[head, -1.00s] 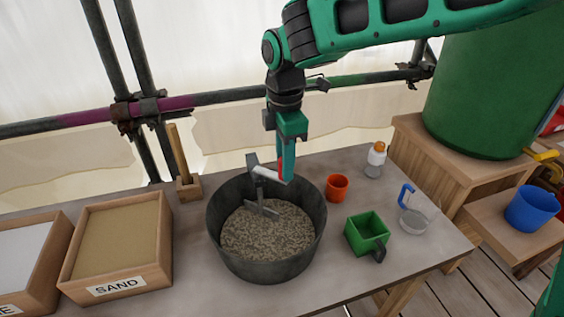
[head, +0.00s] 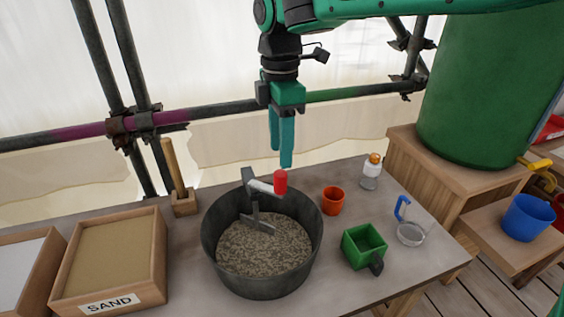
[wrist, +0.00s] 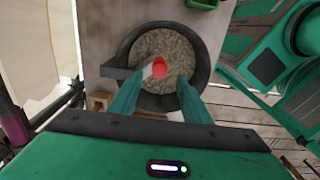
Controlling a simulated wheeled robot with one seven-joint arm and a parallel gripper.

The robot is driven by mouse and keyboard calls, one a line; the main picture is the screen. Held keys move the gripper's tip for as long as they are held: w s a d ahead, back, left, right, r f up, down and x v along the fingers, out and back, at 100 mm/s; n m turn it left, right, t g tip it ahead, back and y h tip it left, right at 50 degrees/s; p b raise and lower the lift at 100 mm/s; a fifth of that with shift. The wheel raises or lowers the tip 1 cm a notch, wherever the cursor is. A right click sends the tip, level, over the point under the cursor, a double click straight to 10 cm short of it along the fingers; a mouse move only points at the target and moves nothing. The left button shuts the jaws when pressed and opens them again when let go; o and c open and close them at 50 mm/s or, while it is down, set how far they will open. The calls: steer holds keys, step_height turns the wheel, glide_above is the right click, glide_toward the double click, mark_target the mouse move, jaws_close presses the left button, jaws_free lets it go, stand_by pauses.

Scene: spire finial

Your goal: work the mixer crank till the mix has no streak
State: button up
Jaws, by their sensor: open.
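The mixing bucket (head: 262,286), dark grey, stands on the table with a speckled grey-brown mix (head: 262,250) inside. I see no clear streak on the mix, though the paddle hides part of it. The crank (head: 258,185) is a grey arm over the rim with a red knob (head: 281,181) at its end. My gripper (head: 284,164) is open and empty, just above the red knob and apart from it. In the wrist view the red knob (wrist: 159,67) shows beyond and between the two green fingers (wrist: 160,98).
A sand box (head: 112,258) and another box are at left, with a wooden-handled tool (head: 174,165) in a block behind. An orange cup (head: 333,200), a green scoop (head: 364,246), a bottle (head: 371,172) and a blue-handled sieve (head: 409,231) lie right of the bucket.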

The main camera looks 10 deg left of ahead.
steer(key=shift+r, duration=1.15)
